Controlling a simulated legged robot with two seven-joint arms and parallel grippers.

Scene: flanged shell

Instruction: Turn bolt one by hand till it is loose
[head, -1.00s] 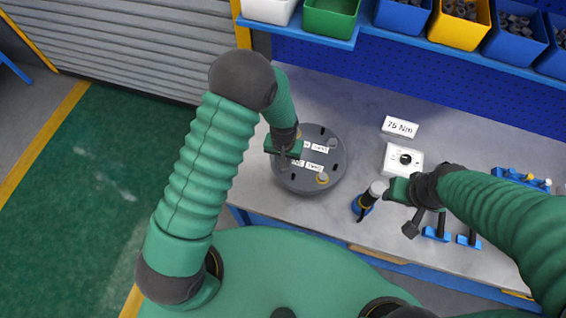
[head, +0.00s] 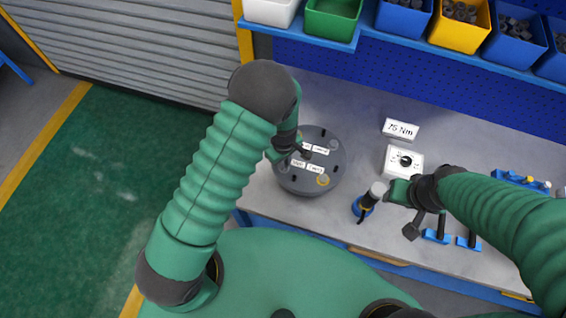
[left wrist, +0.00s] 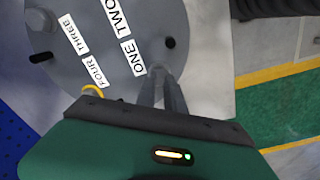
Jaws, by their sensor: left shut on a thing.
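The round grey flanged shell (head: 332,172) lies on the bench in the head view, with small white labels on its top. My left gripper (head: 302,152) reaches down onto its upper left part. In the left wrist view, my left gripper's fingers (left wrist: 162,82) are shut on bolt one beside the label ONE (left wrist: 132,58); the fingers mostly hide the bolt. Another bolt (left wrist: 40,20) stands near the label THREE, and a yellow ring (left wrist: 93,90) shows beside FOUR. My right gripper (head: 393,193) hovers over the bench near a blue-based tool; its jaws are unclear.
The grey-topped tool in a blue holder (head: 364,206) stands right of the shell. A white dial box (head: 403,162) and a "75 Nm" sign (head: 400,129) are behind it. Tools in blue holders (head: 436,236) lie at right. Bins (head: 460,25) line the shelf above.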

